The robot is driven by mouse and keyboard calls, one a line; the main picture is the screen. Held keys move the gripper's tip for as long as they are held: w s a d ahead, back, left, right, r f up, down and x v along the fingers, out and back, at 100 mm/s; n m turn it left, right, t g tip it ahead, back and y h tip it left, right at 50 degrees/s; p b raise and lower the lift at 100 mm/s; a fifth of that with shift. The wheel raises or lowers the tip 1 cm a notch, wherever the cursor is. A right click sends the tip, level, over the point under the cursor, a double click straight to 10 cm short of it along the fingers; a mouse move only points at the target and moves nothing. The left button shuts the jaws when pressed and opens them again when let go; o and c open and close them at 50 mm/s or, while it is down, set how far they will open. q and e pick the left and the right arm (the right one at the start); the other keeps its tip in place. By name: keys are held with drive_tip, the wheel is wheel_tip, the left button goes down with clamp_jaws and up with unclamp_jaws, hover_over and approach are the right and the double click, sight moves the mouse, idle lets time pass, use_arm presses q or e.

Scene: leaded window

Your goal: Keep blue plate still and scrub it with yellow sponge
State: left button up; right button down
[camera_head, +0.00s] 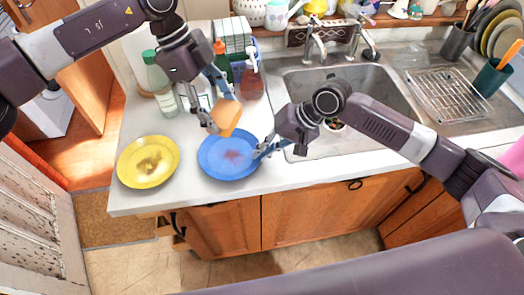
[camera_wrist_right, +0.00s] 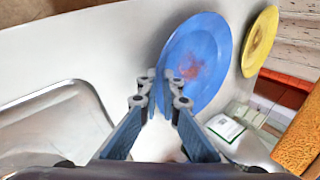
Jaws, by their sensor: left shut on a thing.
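The blue plate (camera_head: 212,152) lies on the white counter left of the sink, with a reddish stain in its middle. It also shows in the right wrist view (camera_wrist_right: 207,48). My left gripper (camera_head: 213,125) is shut on the yellow-orange sponge (camera_head: 227,117) and holds it over the plate's far edge, apparently above it. The sponge's porous side shows at the right wrist view's right edge (camera_wrist_right: 300,140). My right gripper (camera_head: 257,153) is at the plate's right rim, its fingertips close together there (camera_wrist_right: 160,92). Whether they pinch the rim is unclear.
A yellow plate (camera_head: 148,162) with a brown stain lies left of the blue plate. Bottles, including a green-capped one (camera_head: 159,80) and a reddish pump bottle (camera_head: 251,82), stand behind. The sink (camera_head: 285,93) is to the right, with a drying rack (camera_head: 450,93) beyond.

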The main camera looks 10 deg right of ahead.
use_arm(q)
hover_over(234, 156)
drive_tip(key=a, duration=0.2)
drive_tip(key=f, duration=1.3)
drive_tip(key=shift+w+d, duration=0.25)
drive_tip(key=shift+w, duration=0.15)
drive_tip(key=shift+f, duration=0.7)
drive_tip(key=shift+d, duration=0.1)
